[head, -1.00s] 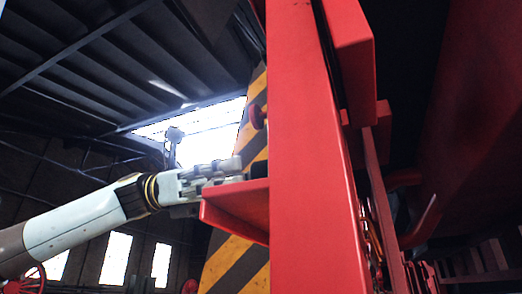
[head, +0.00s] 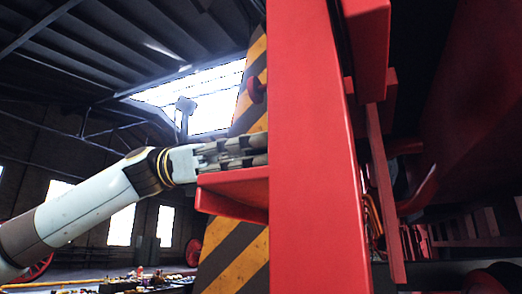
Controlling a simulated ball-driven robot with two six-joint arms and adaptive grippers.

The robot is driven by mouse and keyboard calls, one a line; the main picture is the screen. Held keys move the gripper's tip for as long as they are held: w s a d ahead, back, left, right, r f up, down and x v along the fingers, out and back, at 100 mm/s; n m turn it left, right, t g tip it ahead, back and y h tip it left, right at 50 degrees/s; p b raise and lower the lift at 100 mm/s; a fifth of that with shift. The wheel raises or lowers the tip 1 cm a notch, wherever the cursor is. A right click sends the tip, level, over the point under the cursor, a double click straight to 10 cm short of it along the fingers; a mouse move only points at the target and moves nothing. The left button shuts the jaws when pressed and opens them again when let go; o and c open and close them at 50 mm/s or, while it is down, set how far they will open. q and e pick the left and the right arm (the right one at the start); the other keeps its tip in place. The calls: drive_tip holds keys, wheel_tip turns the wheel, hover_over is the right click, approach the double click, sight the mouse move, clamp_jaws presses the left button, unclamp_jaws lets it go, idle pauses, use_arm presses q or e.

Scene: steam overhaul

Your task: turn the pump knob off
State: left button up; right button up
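A small dark red, rounded knob-like part (head: 257,90) sticks out at the left edge of a tall red post, in front of a yellow-and-black striped panel. I cannot tell whether it is the pump knob. My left gripper (head: 240,151) reaches in from the left, below that part and just above a red bracket (head: 232,192). Its fingers point right, and their tips are close to or behind the post edge, so their opening and any contact are hidden. My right gripper is not in view.
The tall red post (head: 312,150) fills the middle and blocks the view behind it. The striped panel (head: 235,262) stands behind the bracket. Red beams and dark machinery crowd the right side. Small objects (head: 150,278) lie low at the left.

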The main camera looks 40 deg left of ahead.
use_arm(q)
drive_tip(key=c, duration=0.3)
drive_tip(key=n, duration=0.2)
drive_tip(key=shift+n, duration=0.4)
drive_tip(key=n, duration=0.3)
drive_tip(key=shift+n, duration=0.4)
drive_tip(key=n, duration=0.3)
drive_tip(key=shift+w+n, duration=0.1)
drive_tip(key=shift+n, duration=0.2)
drive_tip(key=n+p, duration=0.1)
drive_tip(key=n, duration=0.3)
drive_tip(key=shift+n+t, duration=0.4)
drive_tip(key=n, duration=0.5)
drive_tip(key=shift+n+p, duration=0.3)
drive_tip(key=shift+p, duration=0.1)
drive_tip(key=shift+n+t, duration=0.3)
drive_tip(key=shift+n, duration=1.6)
